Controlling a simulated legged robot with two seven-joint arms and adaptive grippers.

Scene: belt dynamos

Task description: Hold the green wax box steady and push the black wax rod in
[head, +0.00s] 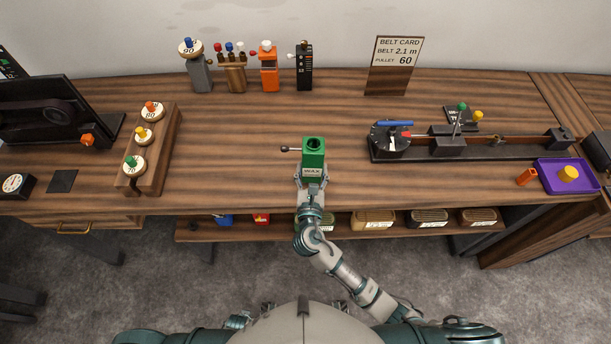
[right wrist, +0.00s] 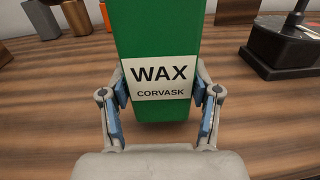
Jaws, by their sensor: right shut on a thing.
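The green wax box (head: 314,150) stands upright near the front middle of the table. It has a dark round opening on top and a white WAX label. The black wax rod (head: 290,149) sticks out of the box's left side, its dark knob end clear of the box. My right gripper (head: 312,176) is shut on the lower part of the box from the front. In the right wrist view, its two fingers sit on either side of the green box (right wrist: 159,45), beside the label. The rod is not visible in the right wrist view.
Left stands a wooden rack (head: 150,150) with round numbered dials. At the back are several small devices and the belt card (head: 398,52). A black belt machine (head: 440,147) and a purple tray (head: 551,184) are to the right. The table left of the rod is clear.

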